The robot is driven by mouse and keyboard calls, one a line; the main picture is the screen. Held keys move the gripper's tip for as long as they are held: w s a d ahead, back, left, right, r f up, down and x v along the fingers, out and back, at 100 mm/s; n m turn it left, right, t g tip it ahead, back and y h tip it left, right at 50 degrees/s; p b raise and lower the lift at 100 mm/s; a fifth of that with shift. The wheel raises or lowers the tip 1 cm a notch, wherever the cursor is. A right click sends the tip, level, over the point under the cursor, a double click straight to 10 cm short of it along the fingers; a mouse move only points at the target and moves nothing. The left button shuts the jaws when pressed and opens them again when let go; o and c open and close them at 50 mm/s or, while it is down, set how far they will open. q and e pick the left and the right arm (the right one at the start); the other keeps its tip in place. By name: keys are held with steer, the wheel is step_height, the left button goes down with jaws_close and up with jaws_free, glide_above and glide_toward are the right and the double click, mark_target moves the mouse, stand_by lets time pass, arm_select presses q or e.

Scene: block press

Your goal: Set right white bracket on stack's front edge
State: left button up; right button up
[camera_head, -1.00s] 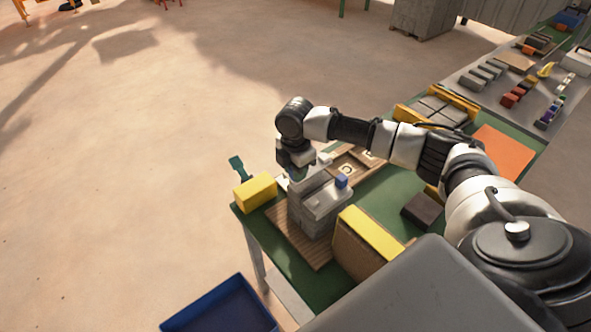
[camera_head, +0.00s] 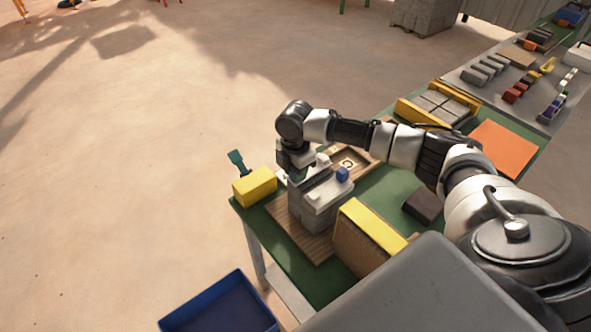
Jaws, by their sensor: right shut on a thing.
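The stack (camera_head: 322,218) of grey blocks stands on a brown wooden board (camera_head: 317,248) near the left end of the green table. A small blue block (camera_head: 342,174) and a small white piece (camera_head: 323,160) show at its top. My right gripper (camera_head: 300,179) points down at the left part of the stack's top. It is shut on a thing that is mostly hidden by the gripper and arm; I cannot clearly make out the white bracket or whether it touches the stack. My left gripper is out of view.
A yellow block (camera_head: 255,186) lies left of the stack. A yellow-topped brown block (camera_head: 367,240) stands close on its right. A dark block (camera_head: 423,206) and an orange plate (camera_head: 505,148) lie farther right. A blue bin (camera_head: 222,306) is below the table's left end.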

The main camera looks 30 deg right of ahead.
steer(key=shift+f, duration=0.45)
stand_by(0.3)
steer(key=o, duration=1)
step_height(320, 180, up, 11)
steer(key=shift+f+b, duration=0.1)
steer(key=shift+b, duration=1)
steer(key=shift+s+f, duration=0.1)
